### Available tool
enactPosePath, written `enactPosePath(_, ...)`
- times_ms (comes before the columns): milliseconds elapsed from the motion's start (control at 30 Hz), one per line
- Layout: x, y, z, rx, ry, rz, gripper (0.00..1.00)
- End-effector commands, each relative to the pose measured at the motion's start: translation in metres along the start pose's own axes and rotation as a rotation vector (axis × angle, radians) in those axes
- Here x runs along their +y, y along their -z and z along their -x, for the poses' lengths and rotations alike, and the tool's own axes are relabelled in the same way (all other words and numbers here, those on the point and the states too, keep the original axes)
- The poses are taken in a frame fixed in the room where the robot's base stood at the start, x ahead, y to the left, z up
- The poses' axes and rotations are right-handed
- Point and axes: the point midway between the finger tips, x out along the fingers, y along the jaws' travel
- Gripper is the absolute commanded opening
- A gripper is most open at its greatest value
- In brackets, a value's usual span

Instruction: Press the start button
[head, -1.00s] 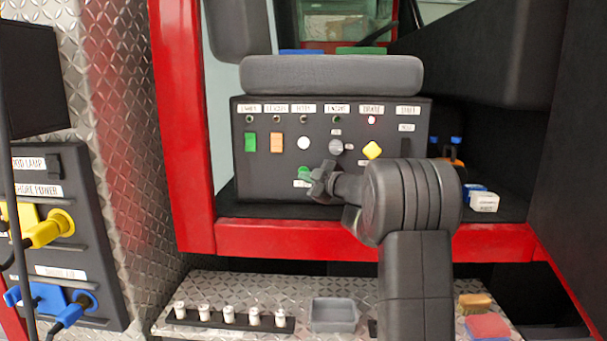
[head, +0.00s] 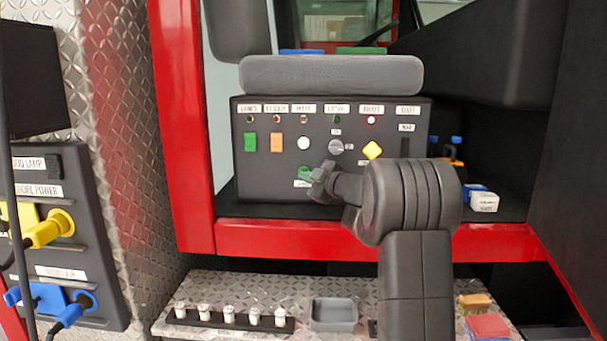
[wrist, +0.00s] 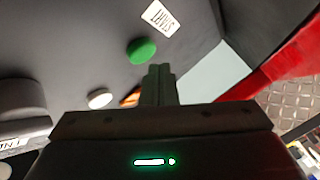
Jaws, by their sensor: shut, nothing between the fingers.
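The start button is a round green button (head: 304,172) low on the front of the dark control panel (head: 262,180). A white label (head: 302,184) sits below it. In the wrist view the green button (wrist: 141,51) is just beyond my fingertips and slightly left, with its START label (wrist: 160,17) above. My gripper (head: 318,182) is in front of the panel, just right of and below the button. Its fingers (wrist: 159,72) are shut and empty. In the wrist view they look apart from the button; the exact gap is hard to tell.
A grey cushion (head: 330,75) is above. A red beam (head: 290,238) runs below.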

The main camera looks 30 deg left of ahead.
Motion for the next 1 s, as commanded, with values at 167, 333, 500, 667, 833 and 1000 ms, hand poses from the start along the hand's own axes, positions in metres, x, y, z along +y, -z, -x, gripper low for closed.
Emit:
enactPosePath(167,0.0005,0.0,-0.0003,0.0,0.0,0.0,0.0)
enactPosePath(333,0.0036,-0.0013,-0.0033,0.0,0.001,0.0,0.0)
enactPosePath(500,0.005,-0.0036,-0.0059,0.0,0.0,0.0,0.0)
enactPosePath(667,0.0044,-0.0041,-0.0059,0.0,0.0,0.0,0.0)
enactPosePath(833,0.0046,-0.0041,-0.006,0.0,0.0,0.0,0.0)
enactPosePath(1000,0.0056,-0.0046,-0.007,0.0,0.0,0.0,0.0)
